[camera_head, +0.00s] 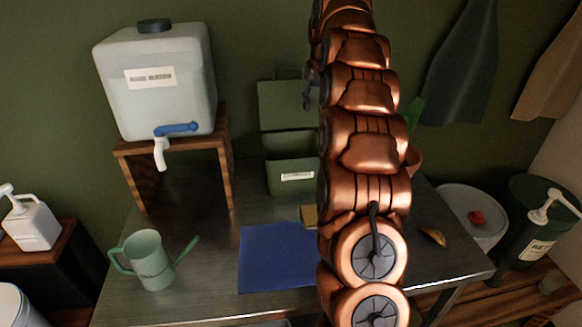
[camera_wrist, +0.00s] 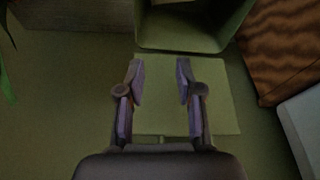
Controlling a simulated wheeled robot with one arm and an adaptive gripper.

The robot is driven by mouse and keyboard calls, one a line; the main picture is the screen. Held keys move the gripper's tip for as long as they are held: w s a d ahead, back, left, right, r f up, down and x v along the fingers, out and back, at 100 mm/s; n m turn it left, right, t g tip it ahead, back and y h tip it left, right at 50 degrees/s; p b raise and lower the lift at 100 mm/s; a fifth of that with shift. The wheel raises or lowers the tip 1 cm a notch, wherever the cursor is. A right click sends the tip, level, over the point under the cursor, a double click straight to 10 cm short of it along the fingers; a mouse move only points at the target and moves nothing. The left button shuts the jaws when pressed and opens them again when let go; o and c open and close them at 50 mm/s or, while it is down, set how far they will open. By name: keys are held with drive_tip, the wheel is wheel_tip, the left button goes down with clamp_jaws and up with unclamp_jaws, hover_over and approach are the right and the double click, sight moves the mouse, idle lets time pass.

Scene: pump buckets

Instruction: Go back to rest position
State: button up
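In the wrist view my gripper (camera_wrist: 160,70) is open. Its two fingers stand well apart with nothing held between them. A flat green panel (camera_wrist: 215,105) lies behind the fingers, and an open green bin (camera_wrist: 190,42) is at the top of that view. In the head view my copper arm rises through the middle and hides most of my gripper. The green bin (camera_head: 287,185) also shows there, left of my arm, below its upright green panel (camera_head: 286,105).
A white water container (camera_head: 152,95) with a blue-handled tap sits on a wooden stand (camera_head: 222,150). A green watering can (camera_head: 148,260) and a blue cloth (camera_head: 272,262) are on the metal table (camera_head: 200,285).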

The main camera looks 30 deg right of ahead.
drive_tip(key=shift+s+r, duration=0.15)
drive_tip(key=shift+r, duration=0.15)
drive_tip(key=s+a+f+n+g+y, duration=0.1)
drive_tip(key=s+a, duration=0.6)
drive_tip(key=a, duration=0.4)
drive_tip(key=s+a+f+n+g, duration=0.1)
drive_tip(key=s+a+f, duration=0.1)
drive_tip(key=s+a, duration=0.75)
drive_tip(key=s+a+f+g, duration=0.1)
drive_tip(key=s+a+f, duration=0.2)
drive_tip(key=s, duration=0.5)
drive_tip(key=s+a+f+g, duration=0.1)
drive_tip(key=s+a+f, duration=0.3)
drive_tip(key=s, duration=0.5)
drive_tip(key=s+a+f+n+g, duration=0.1)
drive_tip(key=s+a+f, duration=0.2)
drive_tip(key=s, duration=0.6)
drive_tip(key=shift+s+a+f, duration=0.15)
drive_tip(key=shift+a+f, duration=0.2)
drive_tip(key=shift+f, duration=0.25)
